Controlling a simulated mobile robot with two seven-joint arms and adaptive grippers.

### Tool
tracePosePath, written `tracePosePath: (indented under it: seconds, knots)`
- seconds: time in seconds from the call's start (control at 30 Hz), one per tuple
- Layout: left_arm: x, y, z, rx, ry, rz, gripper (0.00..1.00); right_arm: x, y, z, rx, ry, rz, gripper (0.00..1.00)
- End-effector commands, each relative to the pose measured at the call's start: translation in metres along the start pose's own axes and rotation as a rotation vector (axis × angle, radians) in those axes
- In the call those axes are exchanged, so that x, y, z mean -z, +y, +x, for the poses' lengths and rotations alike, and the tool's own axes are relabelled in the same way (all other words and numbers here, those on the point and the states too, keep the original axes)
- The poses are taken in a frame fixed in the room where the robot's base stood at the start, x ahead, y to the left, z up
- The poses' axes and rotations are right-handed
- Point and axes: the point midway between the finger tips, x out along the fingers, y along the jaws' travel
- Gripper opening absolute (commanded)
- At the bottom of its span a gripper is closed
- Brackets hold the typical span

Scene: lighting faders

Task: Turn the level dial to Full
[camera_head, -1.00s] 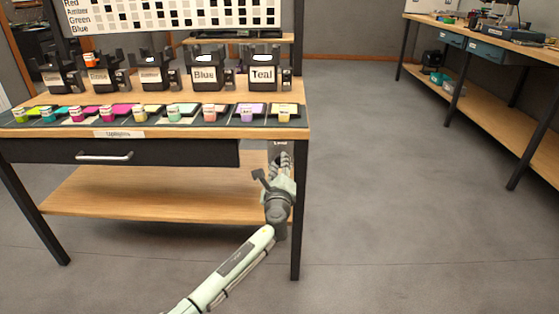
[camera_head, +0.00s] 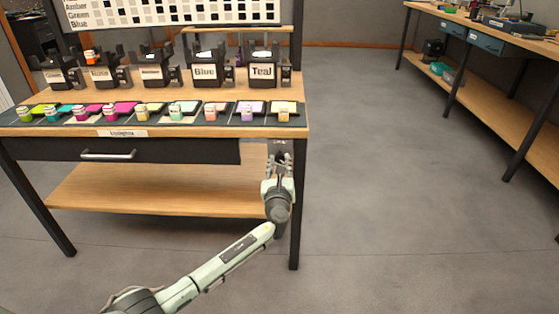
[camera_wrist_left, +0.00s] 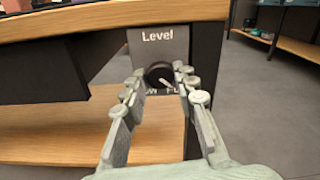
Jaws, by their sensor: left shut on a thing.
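The level dial (camera_wrist_left: 157,72) is a dark round knob on a grey plate (camera_wrist_left: 172,46) marked "Level", on the front of the bench at its right end. A pale pointer line on the knob slants down to the right, towards a partly hidden label beginning "Fu". Another label at lower left is mostly hidden by a finger. My left gripper (camera_wrist_left: 158,77) is shut on the dial, one finger on each side of it. In the head view my left gripper (camera_head: 280,157) is at the plate beside the right table leg and hides the dial.
The bench top (camera_head: 292,131) carries coloured swatches and black labelled holders. A drawer with a metal handle (camera_head: 107,155) is left of the dial, and a lower shelf (camera_head: 160,190) is below. Open floor (camera_head: 390,200) lies to the right, before another bench.

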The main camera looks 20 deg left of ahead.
Motion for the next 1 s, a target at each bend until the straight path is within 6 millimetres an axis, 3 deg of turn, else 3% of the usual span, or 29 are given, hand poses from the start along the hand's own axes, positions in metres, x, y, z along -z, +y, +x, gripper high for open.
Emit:
tracePosePath:
  seconds: [0.57,0.6,0.7,0.77,1.0]
  knots:
    - [-0.0052,0.0002,0.0027,-0.001,-0.008,0.032,0.0,-0.0013,-0.0014,0.0042,0.004,0.0,0.001,0.44]
    - [-0.0052,0.0002,0.0027,-0.001,-0.008,0.032,0.32,-0.0013,-0.0014,0.0042,0.004,0.0,0.001,0.44]
    - [-0.0041,0.0002,0.0021,-0.001,-0.006,0.031,0.44,-0.0013,-0.0014,0.0042,0.004,0.0,0.001,0.44]
    - [-0.0033,0.0001,0.0017,-0.001,-0.005,0.031,0.5,-0.0013,-0.0014,0.0042,0.004,0.0,0.0,0.44]
    - [-0.0014,-0.0001,0.0005,0.0,-0.002,0.03,0.5,-0.0016,-0.0006,0.0043,0.002,-0.001,0.001,0.44]
